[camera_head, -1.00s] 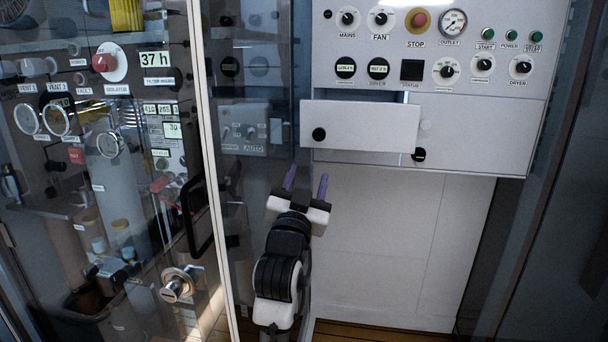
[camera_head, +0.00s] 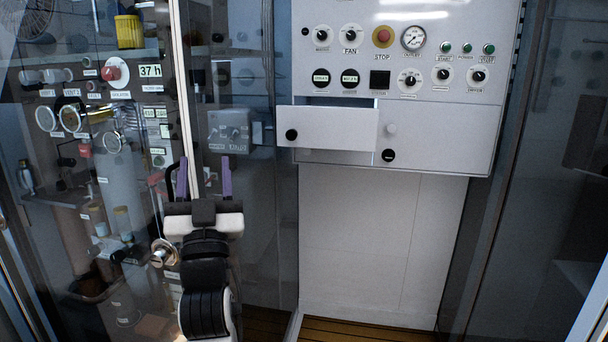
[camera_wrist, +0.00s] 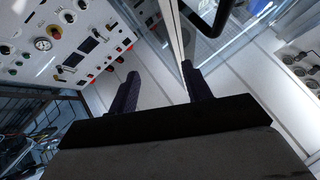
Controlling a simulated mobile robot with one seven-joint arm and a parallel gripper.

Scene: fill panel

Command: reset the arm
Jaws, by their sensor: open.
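My gripper (camera_head: 204,180) is open, with two purple fingers apart and nothing between them. In the head view it is raised in front of the glass door's edge, left of the white control panel (camera_head: 440,100). In the wrist view the fingers of my gripper (camera_wrist: 160,95) point away over a dark palm, with empty space between them. A door handle partly shows behind the left finger in the head view. I cannot tell whether the gripper touches the door.
The panel's left flap (camera_head: 335,128) stands out from the panel front. A glass door (camera_head: 60,230) with a round lock (camera_head: 163,254) is at the left. A red stop button (camera_head: 382,37) and gauge (camera_head: 414,38) sit at the top. The white lower wall (camera_head: 370,240) is clear in front.

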